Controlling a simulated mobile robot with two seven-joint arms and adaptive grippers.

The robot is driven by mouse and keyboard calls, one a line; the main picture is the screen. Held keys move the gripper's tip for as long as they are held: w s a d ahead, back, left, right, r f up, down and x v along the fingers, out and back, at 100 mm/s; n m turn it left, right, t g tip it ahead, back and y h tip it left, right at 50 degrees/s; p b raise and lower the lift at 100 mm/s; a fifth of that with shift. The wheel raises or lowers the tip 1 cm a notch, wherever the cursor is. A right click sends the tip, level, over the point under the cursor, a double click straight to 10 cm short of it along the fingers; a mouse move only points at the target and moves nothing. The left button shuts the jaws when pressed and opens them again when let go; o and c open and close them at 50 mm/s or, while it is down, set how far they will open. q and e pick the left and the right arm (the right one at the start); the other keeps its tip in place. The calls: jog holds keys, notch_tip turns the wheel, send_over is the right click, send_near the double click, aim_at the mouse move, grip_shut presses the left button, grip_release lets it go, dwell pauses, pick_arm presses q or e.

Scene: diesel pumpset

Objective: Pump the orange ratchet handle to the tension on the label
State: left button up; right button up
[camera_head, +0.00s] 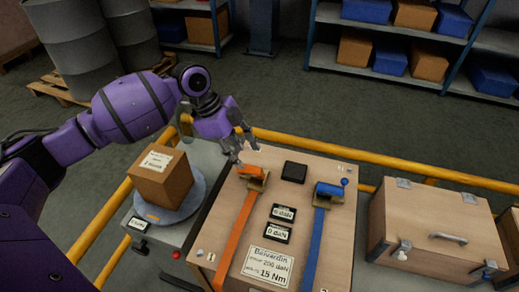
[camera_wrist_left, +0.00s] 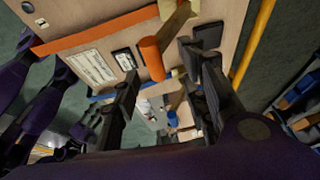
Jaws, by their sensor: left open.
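The orange ratchet handle (camera_head: 250,171) sits at the far end of an orange strap (camera_head: 232,235) on a wooden board (camera_head: 329,255). In the left wrist view the handle (camera_wrist_left: 152,60) is an orange cylinder lying in the gap between my finger ends. My left gripper (camera_head: 236,143) is open, just above and beside the handle; I cannot tell whether it touches. The white label (camera_head: 269,267) lies near the board's front edge, its small print hard to read. Two small displays (camera_head: 282,213) (camera_head: 277,233) seem to read 0 daN. My right gripper is not in view.
A blue ratchet (camera_head: 330,189) with a blue strap is on the board's right, a dark square block (camera_head: 294,171) between the ratchets. A cardboard box (camera_head: 162,178) stands on a round scale at left, a wooden case (camera_head: 436,235) at right. A yellow rail (camera_head: 310,146) runs behind.

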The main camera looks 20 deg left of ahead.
aim_at(248, 167)
pick_arm(q)
jog(key=f, duration=0.1)
jog(key=d+f, duration=0.1)
jog(key=s+f, duration=0.1)
jog(key=shift+d+f, duration=0.15)
jog(key=shift+d, duration=0.2)
jog(key=x, duration=0.3)
jog(key=shift+w, duration=0.2)
jog(key=shift+f, duration=0.2)
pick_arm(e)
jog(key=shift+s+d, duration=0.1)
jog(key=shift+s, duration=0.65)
pick_arm(q)
grip_shut()
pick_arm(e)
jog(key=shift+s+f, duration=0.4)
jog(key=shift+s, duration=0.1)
